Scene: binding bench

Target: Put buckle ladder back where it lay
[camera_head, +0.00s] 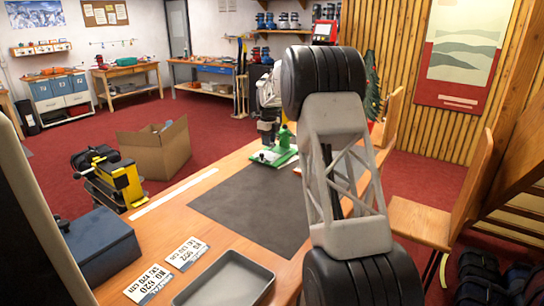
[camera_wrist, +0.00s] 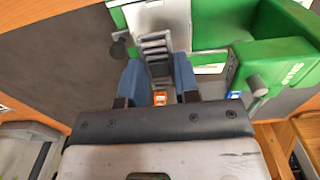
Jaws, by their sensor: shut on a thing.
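The buckle ladder (camera_wrist: 156,47) is a grey strip with stepped rungs, seen in the wrist view between the blue fingertips of my gripper (camera_wrist: 158,82). My gripper is shut on it. A small orange and white piece (camera_wrist: 160,98) shows between the fingers, close to the palm. The ladder's far end is next to a green and white device (camera_wrist: 275,62); I cannot tell whether they touch. In the head view the device (camera_head: 284,146) stands at the mat's far end. My arm covers part of the bench there, and the ladder cannot be made out.
A dark mat (camera_head: 250,208) covers the bench middle and is mostly clear. An empty grey tray (camera_head: 226,283), two printed cards (camera_head: 186,253), a blue box (camera_head: 98,243) and a white strip (camera_head: 174,193) lie nearer. A yellow and black tool (camera_head: 126,184) stands left; a cardboard box (camera_head: 152,157) is beyond.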

